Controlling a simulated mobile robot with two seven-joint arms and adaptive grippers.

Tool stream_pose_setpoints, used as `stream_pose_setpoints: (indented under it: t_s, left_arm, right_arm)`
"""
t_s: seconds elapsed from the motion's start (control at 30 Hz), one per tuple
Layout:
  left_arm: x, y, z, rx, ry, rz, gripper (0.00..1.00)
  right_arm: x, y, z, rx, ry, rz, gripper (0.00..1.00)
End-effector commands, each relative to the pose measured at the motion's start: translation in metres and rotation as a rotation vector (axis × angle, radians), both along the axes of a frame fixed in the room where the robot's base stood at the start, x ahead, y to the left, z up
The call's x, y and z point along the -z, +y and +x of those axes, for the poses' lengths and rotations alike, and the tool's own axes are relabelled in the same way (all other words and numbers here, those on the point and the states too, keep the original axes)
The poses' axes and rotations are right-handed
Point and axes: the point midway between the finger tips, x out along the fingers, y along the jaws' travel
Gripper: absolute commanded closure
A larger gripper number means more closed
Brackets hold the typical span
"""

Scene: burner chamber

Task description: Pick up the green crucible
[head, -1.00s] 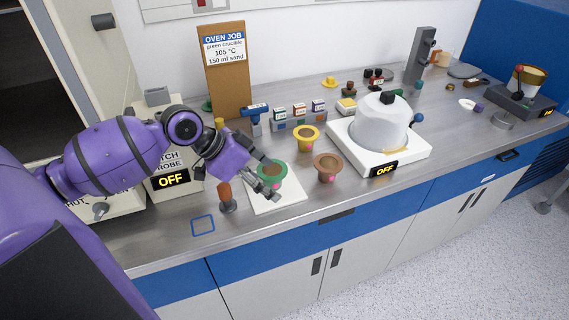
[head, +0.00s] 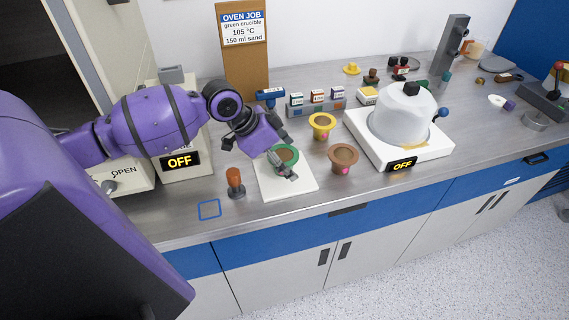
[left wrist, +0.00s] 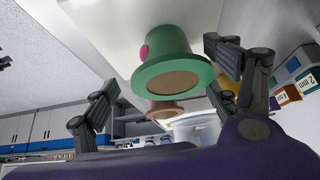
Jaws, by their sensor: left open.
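The green crucible (head: 295,157) stands on a white mat (head: 301,187) near the bench's front edge, with brown contents. My left gripper (head: 284,160) is open at the crucible, its fingers partly covering it in the head view. In the left wrist view, the green crucible (left wrist: 172,62) appears tipped over by the camera's angle, with its rim toward the camera. It lies between the two spread fingers of the left gripper (left wrist: 165,88). I see a gap on the left finger's side; contact at the right finger is unclear. My right gripper is not in view.
A yellow crucible (head: 322,126) and a brown crucible (head: 343,159) stand close on the right. An orange-handled tool (head: 235,182) stands on the left. A white device with a dome (head: 402,115) is further right. A job board (head: 243,60) stands behind.

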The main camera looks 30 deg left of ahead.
Motion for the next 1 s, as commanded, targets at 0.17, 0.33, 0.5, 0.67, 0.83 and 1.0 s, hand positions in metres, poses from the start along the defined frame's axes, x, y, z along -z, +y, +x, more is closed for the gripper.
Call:
stream_pose_setpoints:
  t_s: [0.17,0.33,0.5,0.67,0.83,1.0]
  left_arm:
    - [-0.001,0.0,0.0,-0.001,-0.001,0.001,0.21]
    - [-0.001,0.0,0.0,0.0,0.0,0.0,0.43]
    - [0.0,0.0,0.0,0.0,0.0,0.0,0.66]
    - [0.0,0.0,0.0,0.0,0.0,0.0,0.68]
    - [-0.003,0.0,0.0,-0.001,-0.001,0.001,0.68]
    - [-0.018,0.0,0.0,0.001,-0.003,0.001,0.68]
  right_arm:
    - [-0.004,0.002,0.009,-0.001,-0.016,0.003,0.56]
    - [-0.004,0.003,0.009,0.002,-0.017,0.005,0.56]
    - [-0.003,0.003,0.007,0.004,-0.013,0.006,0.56]
    - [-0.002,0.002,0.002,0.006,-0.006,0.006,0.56]
    - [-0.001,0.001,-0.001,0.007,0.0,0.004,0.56]
    - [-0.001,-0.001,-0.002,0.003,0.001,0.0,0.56]
